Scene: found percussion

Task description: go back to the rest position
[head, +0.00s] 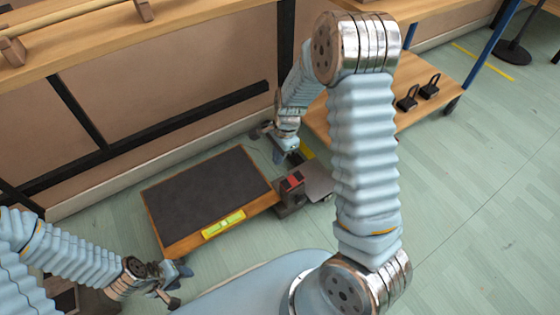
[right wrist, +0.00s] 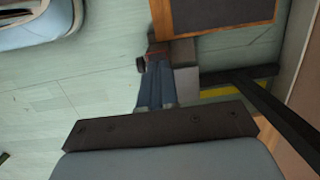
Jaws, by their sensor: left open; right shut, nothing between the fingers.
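My left gripper (head: 176,287) is at the lower left of the head view, open and empty, near the front left corner of a dark-topped wooden platform. My right gripper (head: 284,152) is near the middle of the head view, shut and empty, above the floor near the platform's right side. Its closed blue-grey fingers show in the right wrist view (right wrist: 155,85), with nothing between them.
The wooden platform (head: 205,190) has a yellow label on its front edge. A small dark block with a red top (head: 291,182) stands at its right end. A wooden shelf (head: 440,75) holds two black padlock-shaped things.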

